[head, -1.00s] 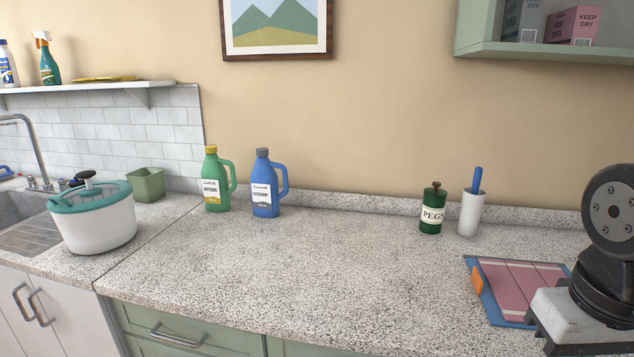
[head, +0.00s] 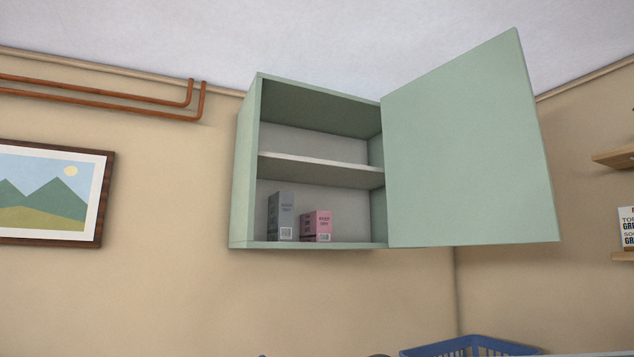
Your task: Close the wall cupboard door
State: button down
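The wall cupboard (head: 243,180) is pale green and hangs high on the beige wall, in the middle of the head view. Its door (head: 465,150) is hinged on the right side and stands wide open, swung out to the right. The inside shows one shelf (head: 320,168). A grey box (head: 281,217) and a pink box (head: 316,226) stand on the cupboard floor. My gripper is not in view.
A framed mountain picture (head: 50,193) hangs at left, with copper pipes (head: 100,96) above it. Wooden shelves (head: 615,157) are on the right wall. A blue basket (head: 470,346) shows at the bottom edge. The space before the cupboard opening looks clear.

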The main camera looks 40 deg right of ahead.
aim_at(466, 160)
jog(key=z, duration=1)
jog(key=k, duration=1.25)
jog(key=z, duration=0.55)
jog(key=i, duration=0.85)
jog(key=z, duration=0.1)
